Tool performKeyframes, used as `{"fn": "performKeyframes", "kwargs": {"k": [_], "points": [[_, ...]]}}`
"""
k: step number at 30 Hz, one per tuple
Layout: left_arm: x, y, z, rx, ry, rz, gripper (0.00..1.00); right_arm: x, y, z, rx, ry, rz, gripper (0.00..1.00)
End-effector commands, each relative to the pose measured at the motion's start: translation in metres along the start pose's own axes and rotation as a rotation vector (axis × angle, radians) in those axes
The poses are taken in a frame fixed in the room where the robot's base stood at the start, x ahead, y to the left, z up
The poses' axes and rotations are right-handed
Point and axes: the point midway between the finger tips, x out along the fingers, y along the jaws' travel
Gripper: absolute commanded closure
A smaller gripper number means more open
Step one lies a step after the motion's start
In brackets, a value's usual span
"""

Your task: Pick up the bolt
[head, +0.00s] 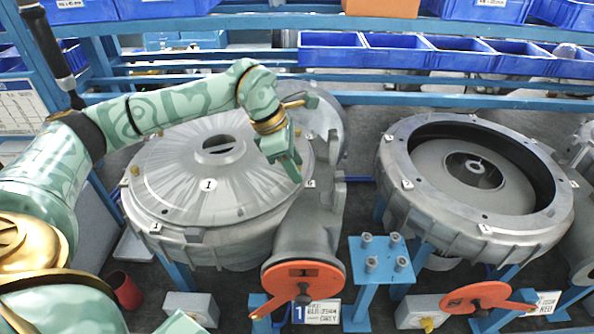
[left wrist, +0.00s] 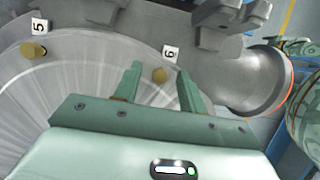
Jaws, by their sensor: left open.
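A brass bolt (left wrist: 160,75) sits on the rim of the left blower's lid beside the label 6, in the left wrist view. My left gripper (left wrist: 159,82) is open, with one finger on each side of this bolt in the picture; whether it is down around it I cannot tell. In the head view my left gripper (head: 287,168) is over the right edge of the lid (head: 190,170) and hides the bolt. Another brass bolt (left wrist: 34,50) sits by label 5. My right gripper is not in view.
An open blower housing (head: 480,225) stands to the right. A blue stand (head: 372,268) with several grey pegs is between the blowers, right of a red-orange outlet disc (head: 302,278). Blue bins (head: 335,60) line the rack behind.

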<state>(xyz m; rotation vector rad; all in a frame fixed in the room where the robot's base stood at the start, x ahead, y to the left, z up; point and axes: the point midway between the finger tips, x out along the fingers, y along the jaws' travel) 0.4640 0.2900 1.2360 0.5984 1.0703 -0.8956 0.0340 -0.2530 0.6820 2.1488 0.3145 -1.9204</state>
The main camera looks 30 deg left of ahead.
Motion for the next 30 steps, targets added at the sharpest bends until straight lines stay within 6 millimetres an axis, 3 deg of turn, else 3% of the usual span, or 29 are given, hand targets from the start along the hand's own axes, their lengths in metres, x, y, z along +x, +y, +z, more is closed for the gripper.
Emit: {"fn": "performKeyframes", "kwargs": {"k": [1, 5, 6, 20, 24, 30], "points": [[0.0, 0.0, 0.0, 0.0, 0.0, 0.0, 0.62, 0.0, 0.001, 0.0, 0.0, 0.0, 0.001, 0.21], [0.0, 0.0, 0.0, 0.0, 0.0, 0.0, 0.98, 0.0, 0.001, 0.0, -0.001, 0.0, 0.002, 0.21], [0.0, 0.0, 0.0, 0.0, 0.0, 0.0, 1.0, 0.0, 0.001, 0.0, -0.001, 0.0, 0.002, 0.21], [-0.011, 0.001, 0.005, 0.002, -0.003, 0.003, 1.0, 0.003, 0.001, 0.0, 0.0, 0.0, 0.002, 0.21], [-0.033, -0.001, 0.013, 0.004, -0.004, 0.005, 1.0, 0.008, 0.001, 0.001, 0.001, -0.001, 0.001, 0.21], [-0.083, -0.039, 0.016, 0.006, -0.003, 0.006, 1.0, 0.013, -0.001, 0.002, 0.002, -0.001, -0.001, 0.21]]}}
